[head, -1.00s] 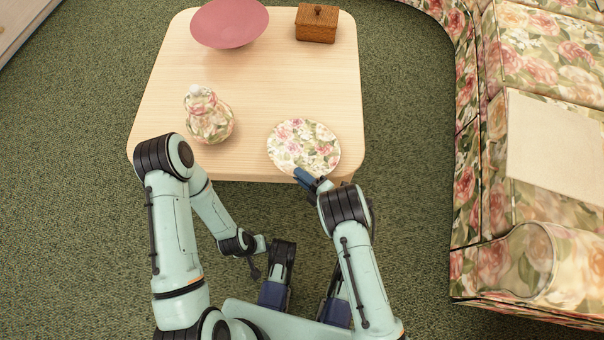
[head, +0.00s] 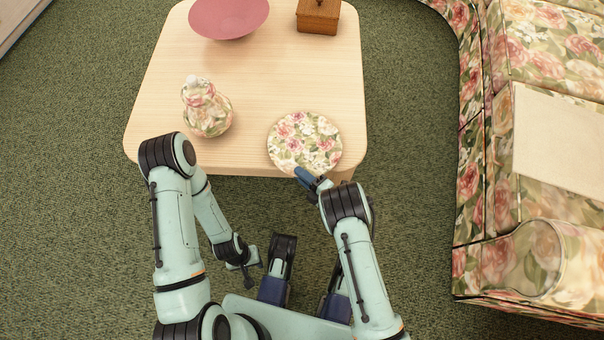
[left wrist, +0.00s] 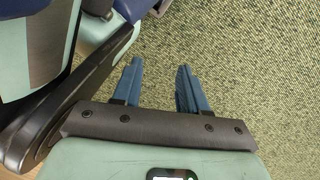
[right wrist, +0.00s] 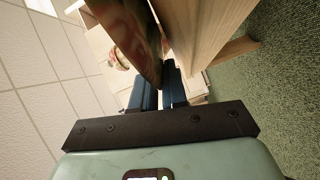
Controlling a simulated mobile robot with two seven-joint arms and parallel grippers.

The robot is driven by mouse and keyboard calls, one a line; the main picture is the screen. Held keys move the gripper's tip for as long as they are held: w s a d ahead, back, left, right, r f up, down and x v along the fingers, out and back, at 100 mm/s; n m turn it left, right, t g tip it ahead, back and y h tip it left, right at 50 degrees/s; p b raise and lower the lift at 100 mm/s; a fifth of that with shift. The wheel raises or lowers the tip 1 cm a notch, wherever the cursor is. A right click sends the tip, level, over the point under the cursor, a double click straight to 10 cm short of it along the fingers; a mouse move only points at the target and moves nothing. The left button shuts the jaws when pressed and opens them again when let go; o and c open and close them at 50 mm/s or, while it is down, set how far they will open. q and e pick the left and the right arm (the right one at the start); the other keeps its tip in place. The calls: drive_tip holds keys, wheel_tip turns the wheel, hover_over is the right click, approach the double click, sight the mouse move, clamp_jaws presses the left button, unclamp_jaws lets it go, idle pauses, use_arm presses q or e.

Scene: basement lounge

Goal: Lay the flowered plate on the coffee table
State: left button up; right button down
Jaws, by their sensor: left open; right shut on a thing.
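The flowered plate (head: 305,142) is round, with pink and white blossoms and green leaves. In the head view it lies over the near right part of the pale wooden coffee table (head: 270,75). My right gripper (head: 306,176) is shut on the plate's near rim. In the right wrist view the plate (right wrist: 138,38) shows nearly edge-on beside the table (right wrist: 205,30), its near edge between the fingers (right wrist: 160,88). I cannot tell whether it touches the tabletop. My left gripper (head: 250,274) is open and empty over the carpet; its parted fingers show in the left wrist view (left wrist: 160,88).
A flowered, gourd-shaped jar (head: 207,112) stands left of the plate on the table. A pink bowl (head: 229,17) and a wooden box (head: 318,15) stand at the back. A flowered sofa (head: 545,140) is at right. The table's middle is clear.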

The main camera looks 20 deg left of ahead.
drive_tip(key=c, duration=1.1)
unclamp_jaws()
drive_tip(key=shift+s+d, duration=0.1)
drive_tip(key=shift+d, duration=0.05)
use_arm(q)
drive_tip(key=w+d+r+t+p, duration=0.1)
drive_tip(key=w+r+t+p, duration=0.2)
drive_tip(key=w, duration=0.5)
wheel_tip(320, 180, up, 2)
drive_tip(key=shift+r+m+p, duration=0.1)
drive_tip(key=shift+m+p, duration=0.2)
drive_tip(key=shift+p, duration=0.25)
use_arm(e)
drive_tip(key=v, duration=1.3)
use_arm(q)
drive_tip(key=shift+s, duration=0.1)
